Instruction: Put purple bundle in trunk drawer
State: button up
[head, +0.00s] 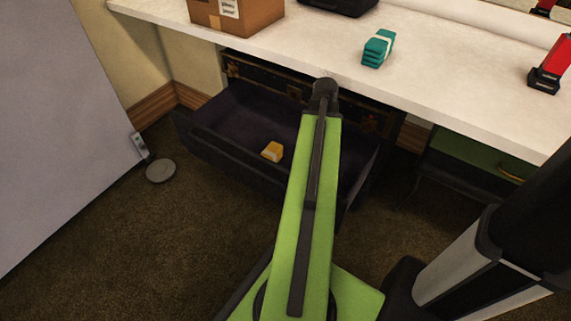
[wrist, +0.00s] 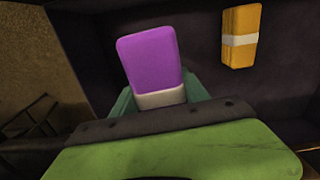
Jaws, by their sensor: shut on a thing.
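The purple bundle (wrist: 148,62) with a white band is held in my gripper (wrist: 160,96), in the wrist view. Dull green parts show on both sides of its banded end. The dark interior of the trunk drawer (wrist: 285,112) lies behind the bundle. In the head view, the trunk drawer (head: 225,165) is pulled open under the white counter. A yellow bundle (head: 272,151) lies inside it and also shows in the wrist view (wrist: 240,36). My gripper and the purple bundle are hidden behind my arm in the head view.
The white counter (head: 300,45) overhangs the drawer's back. On it are a cardboard box (head: 235,14), teal bundles (head: 377,48) and a red-and-black object (head: 551,65). A grey panel (head: 60,120) stands left, with a round disc (head: 160,171) near its edge. Much of the drawer floor is clear.

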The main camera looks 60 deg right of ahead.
notch_tip(320, 180, down, 6)
jog(key=m+b, duration=0.1)
jog(key=b, duration=0.2)
jog(key=w+f+b, duration=0.2)
jog(key=w, duration=0.1)
jog(key=w+a+f+b, duration=0.1)
jog(key=w+f+b, duration=0.1)
jog(key=w, duration=0.1)
jog(key=w+a+f+b, duration=0.1)
jog(key=w+f+b, duration=0.1)
jog(key=w, duration=0.1)
jog(key=shift+w+f, duration=0.25)
jog(key=shift+w, duration=0.1)
jog(key=shift+w+a, duration=0.15)
jog(key=shift+w, duration=0.2)
notch_tip(320, 180, down, 4)
jog(key=b, duration=0.4)
jog(key=shift+f+b, duration=0.15)
jog(key=shift+b, duration=0.2)
jog(key=shift+r, duration=0.2)
jog(key=shift+f, duration=0.15)
jog(key=o, duration=1.6)
